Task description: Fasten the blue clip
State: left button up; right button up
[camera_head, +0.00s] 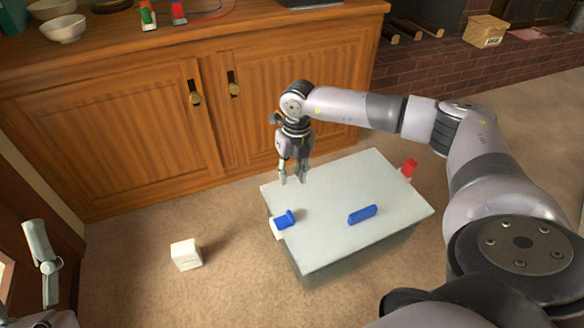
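A pale grey box (330,200) stands on the carpet in front of the wooden cabinet. The blue clip (285,219) is at its left edge, with a white part beside it; I cannot tell whether it is latched. A red clip (409,167) is at the right edge. A blue bar (362,214) is on the top. My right gripper (292,180) points down over the back left part of the top, behind the blue clip, with its fingers apart and nothing between them.
A small white block (186,254) is on the carpet left of the box. The wooden cabinet (110,120) stands close behind, with bowls (62,28) on its top. A cardboard box (485,31) is at the back right. Carpet is clear between the white block and the grey box.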

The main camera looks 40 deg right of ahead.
pick_arm(q)
jog(key=shift+w+d+f+g+y+p, duration=0.1)
jog(key=shift+w+f+g+y+p, duration=0.2)
jog(key=shift+w+f+g, duration=0.6)
jog(key=shift+w+d+f+g+y+p, duration=0.1)
jog(key=shift+w+f+g+y+p, duration=0.15)
jog(key=shift+w+f+g, duration=0.65)
pick_arm(e)
jog(key=shift+r, duration=0.7)
pick_arm(q)
jog(key=shift+s+f+t, duration=0.2)
jog(key=shift+t, duration=0.1)
jog(key=shift+w+a+f+g+y, duration=0.1)
jog(key=shift+w+f+g+y, duration=0.25)
jog(key=shift+f+g, duration=0.4)
jog(key=shift+f, duration=0.1)
pick_arm(e)
notch_tip(320, 180, up, 12)
jog(key=shift+d, duration=0.4)
